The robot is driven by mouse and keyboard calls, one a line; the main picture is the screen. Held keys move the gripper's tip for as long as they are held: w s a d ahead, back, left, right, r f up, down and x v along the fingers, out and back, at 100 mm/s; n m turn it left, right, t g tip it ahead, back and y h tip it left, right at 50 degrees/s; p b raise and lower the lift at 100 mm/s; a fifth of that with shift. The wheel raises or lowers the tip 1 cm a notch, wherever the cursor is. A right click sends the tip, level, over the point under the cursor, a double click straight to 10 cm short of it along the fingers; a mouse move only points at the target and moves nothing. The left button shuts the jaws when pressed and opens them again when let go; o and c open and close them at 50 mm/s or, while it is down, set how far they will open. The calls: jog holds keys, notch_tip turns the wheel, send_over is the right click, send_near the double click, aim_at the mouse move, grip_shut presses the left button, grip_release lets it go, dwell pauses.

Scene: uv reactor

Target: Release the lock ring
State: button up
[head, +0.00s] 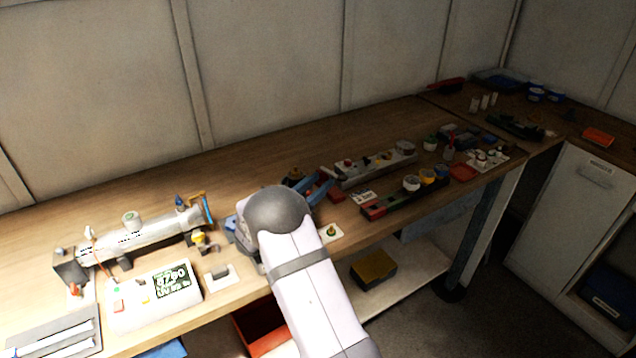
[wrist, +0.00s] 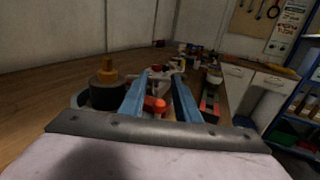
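The reactor, a grey-white tube (head: 150,236), lies on the bench at the left in the head view. At its right end is an upright blue and orange-brown ring-like part (head: 206,208), perhaps the lock ring; its detail is too small to tell. My gripper (head: 322,187) is well to the right of the reactor, partly hidden behind my arm. In the wrist view its two blue fingers (wrist: 162,76) stand apart with a gap between them. A red-orange thing (wrist: 155,104) shows in that gap; I see no finger closed on it. The reactor is not visible in the wrist view.
A dark pot with an orange top (wrist: 107,82) stands just left of my fingers. A white display box (head: 155,297) sits in front of the reactor. Long racks with small parts (head: 375,168) lie to the right. Bench behind the reactor is clear.

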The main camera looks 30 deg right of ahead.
grip_shut()
jog(key=shift+f, duration=0.1)
jog(key=shift+s+a+m+g+h+b, duration=0.1)
jog(key=shift+a+m+g+h+b, duration=0.25)
jog(key=shift+m+g+b, duration=0.45)
jog(key=shift+s+a+m+g+h+b, duration=0.1)
jog(key=shift+a+m+g+b, duration=0.35)
jog(key=shift+g, duration=0.45)
jog(key=shift+s+a+m+g+h+b, duration=0.1)
jog(key=shift+a+m+g+h+b, duration=0.1)
jog(key=shift+m+g+b, duration=0.5)
jog(key=shift+s+a+m+g+h+b, duration=0.1)
jog(key=shift+a+m+g, duration=0.25)
jog(key=shift+g, duration=0.75)
grip_release()
